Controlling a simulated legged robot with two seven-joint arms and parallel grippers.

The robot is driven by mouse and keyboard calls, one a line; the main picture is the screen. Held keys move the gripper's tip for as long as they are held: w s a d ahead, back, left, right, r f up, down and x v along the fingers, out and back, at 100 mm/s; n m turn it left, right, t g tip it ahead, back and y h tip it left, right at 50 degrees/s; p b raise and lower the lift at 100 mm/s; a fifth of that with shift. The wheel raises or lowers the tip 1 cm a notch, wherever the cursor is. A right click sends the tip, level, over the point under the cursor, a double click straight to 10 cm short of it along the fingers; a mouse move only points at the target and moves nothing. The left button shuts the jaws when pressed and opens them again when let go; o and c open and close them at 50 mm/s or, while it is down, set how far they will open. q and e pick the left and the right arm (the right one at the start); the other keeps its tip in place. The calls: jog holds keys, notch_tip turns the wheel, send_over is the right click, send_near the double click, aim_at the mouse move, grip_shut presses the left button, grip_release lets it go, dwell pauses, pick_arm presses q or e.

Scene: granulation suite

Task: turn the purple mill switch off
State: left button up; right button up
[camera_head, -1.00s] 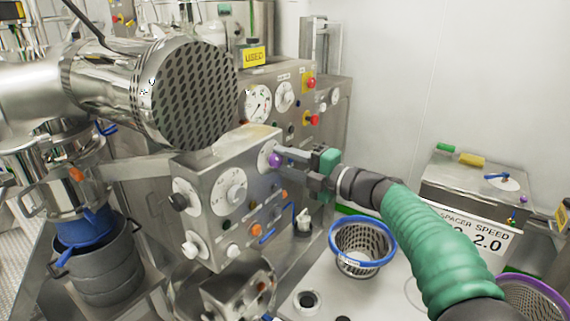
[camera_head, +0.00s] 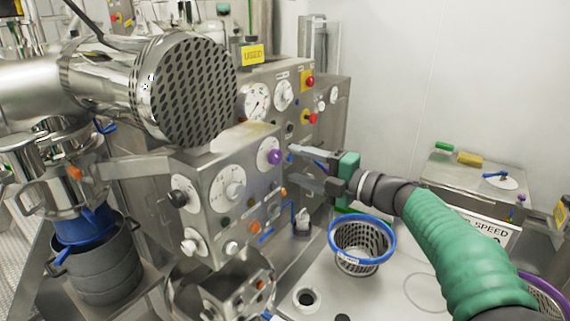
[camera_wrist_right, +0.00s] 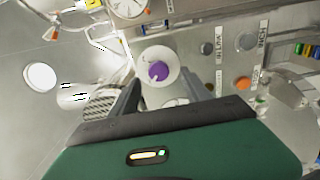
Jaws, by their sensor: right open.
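The purple mill switch (camera_head: 274,157) is a purple knob on a round white dial (camera_head: 264,150), high on the right part of the grey metal control box (camera_head: 200,160). In the right wrist view the purple knob (camera_wrist_right: 158,71) shows on its dial just beyond and between the fingertips. My right gripper (camera_head: 304,166) is open and empty, a short way right of the knob and apart from it. In the wrist view its two fingers (camera_wrist_right: 165,88) point toward the dial. My left gripper is not in view.
Other white dials, black and orange knobs crowd the same box. A gauge panel (camera_head: 272,80) with red buttons stands behind. A perforated steel cylinder (camera_head: 190,85) hangs over the box. A blue-rimmed basket (camera_head: 362,240) stands below my right arm.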

jog(key=b+v, duration=0.1)
jog(key=v, duration=1.1)
jog(key=shift+d, duration=0.2)
